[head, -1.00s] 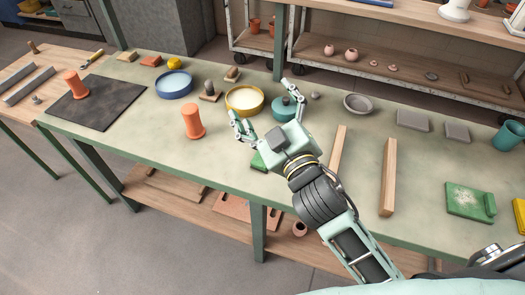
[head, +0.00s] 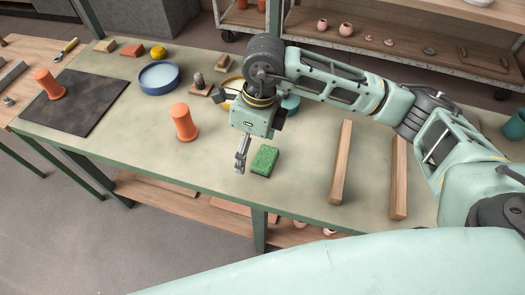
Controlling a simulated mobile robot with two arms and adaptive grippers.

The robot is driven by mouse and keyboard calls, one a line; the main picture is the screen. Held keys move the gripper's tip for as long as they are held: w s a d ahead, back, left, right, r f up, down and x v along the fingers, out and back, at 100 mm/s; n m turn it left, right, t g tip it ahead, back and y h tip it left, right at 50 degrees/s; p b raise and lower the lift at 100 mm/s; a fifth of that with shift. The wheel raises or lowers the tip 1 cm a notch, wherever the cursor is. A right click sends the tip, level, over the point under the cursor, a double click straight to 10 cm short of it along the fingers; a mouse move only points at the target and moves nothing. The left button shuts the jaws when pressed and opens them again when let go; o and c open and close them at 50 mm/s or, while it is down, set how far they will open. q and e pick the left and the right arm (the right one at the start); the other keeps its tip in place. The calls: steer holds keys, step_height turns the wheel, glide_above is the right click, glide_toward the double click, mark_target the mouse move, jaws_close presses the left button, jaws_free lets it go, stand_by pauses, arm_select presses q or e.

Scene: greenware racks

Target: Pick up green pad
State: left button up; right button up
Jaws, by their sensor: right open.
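The green pad (head: 264,160), a small block with a rough green top, lies flat on the table near its front edge. My right gripper (head: 241,162) points down just left of the pad, apart from it in the picture. Its fingers are seen nearly edge-on and hold nothing. How high the fingertips are above the table is hard to tell. My left gripper is not in view.
An orange cylinder (head: 184,122) stands left of the gripper. Two wooden bars (head: 341,165) lie to the right under my arm. A blue-rimmed bowl (head: 160,77) stands behind. My arm partly hides a yellow bowl (head: 228,92) and a teal pot (head: 291,103).

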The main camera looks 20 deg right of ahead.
mark_target(265, 157)
steer(key=shift+h, duration=0.9)
steer(key=d, duration=0.1)
steer(key=w+d, duration=0.1)
steer(key=d, duration=0.1)
steer(key=shift+w+d, duration=0.3)
steer(key=shift+d, duration=0.05)
steer(key=shift+d+f+p, duration=0.1)
steer(key=shift+f+p, duration=0.25)
steer(key=shift+f, duration=0.45)
step_height(265, 157, down, 5)
steer(key=shift+s+d+f+p, duration=0.15)
steer(key=shift+p, duration=1.05)
steer(key=shift+f, duration=0.2)
steer(key=c, duration=1.2)
steer(key=shift+c, duration=0.2)
